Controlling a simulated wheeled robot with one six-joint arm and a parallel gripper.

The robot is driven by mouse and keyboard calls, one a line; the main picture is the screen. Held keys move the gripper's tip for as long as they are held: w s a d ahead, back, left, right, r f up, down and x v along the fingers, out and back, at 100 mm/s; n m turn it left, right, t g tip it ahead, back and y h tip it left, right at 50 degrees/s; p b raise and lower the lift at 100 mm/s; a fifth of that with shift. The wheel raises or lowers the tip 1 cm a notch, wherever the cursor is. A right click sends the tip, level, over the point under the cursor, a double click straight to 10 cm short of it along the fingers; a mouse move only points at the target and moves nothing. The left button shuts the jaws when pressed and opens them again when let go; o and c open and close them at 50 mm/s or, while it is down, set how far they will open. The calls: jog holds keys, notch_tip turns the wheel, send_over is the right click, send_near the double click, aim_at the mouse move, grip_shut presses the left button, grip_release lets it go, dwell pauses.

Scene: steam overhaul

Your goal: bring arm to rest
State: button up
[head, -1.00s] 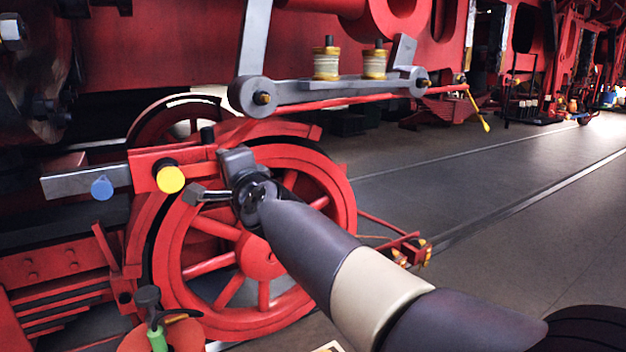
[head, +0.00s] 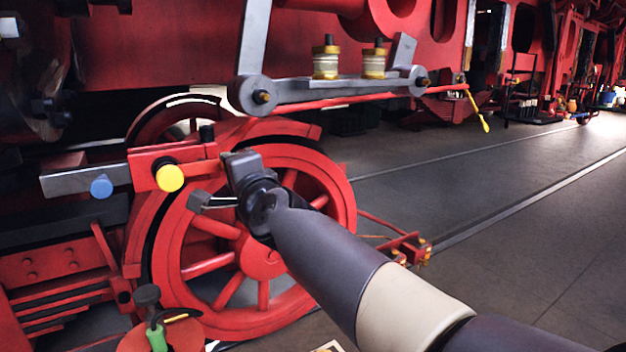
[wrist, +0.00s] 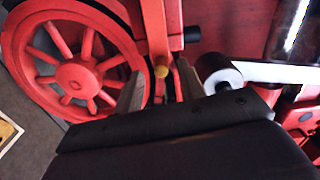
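My gripper (head: 216,181) is in front of the upper part of a red spoked wheel (head: 262,258), at the end of my dark arm with a cream band. Its two fingers point left and stand apart with nothing held between them. In the wrist view the open gripper (wrist: 160,82) shows the same gap, with a yellow round cap (wrist: 161,71) seen beyond it. In the head view the yellow cap (head: 170,178) sits on a red block left of the fingers; I cannot tell the exact distance.
A grey bar with a blue cap (head: 101,186) lies left of the yellow cap. Above is a grey link (head: 340,90) carrying two brass-and-glass cups (head: 326,62). A green-handled item (head: 156,338) stands low at left. Open floor (head: 520,240) lies to the right.

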jog(key=v, duration=0.6)
jog(key=x, duration=1)
jog(key=shift+w+a, duration=0.1)
jog(key=shift+w, duration=0.1)
jog(key=shift+s+r+n+p, duration=0.15)
jog(key=shift+r+n+p, duration=0.5)
jog(key=shift+n, duration=0.35)
jog(key=shift+n+p, duration=0.3)
jog(key=shift+n, duration=0.6)
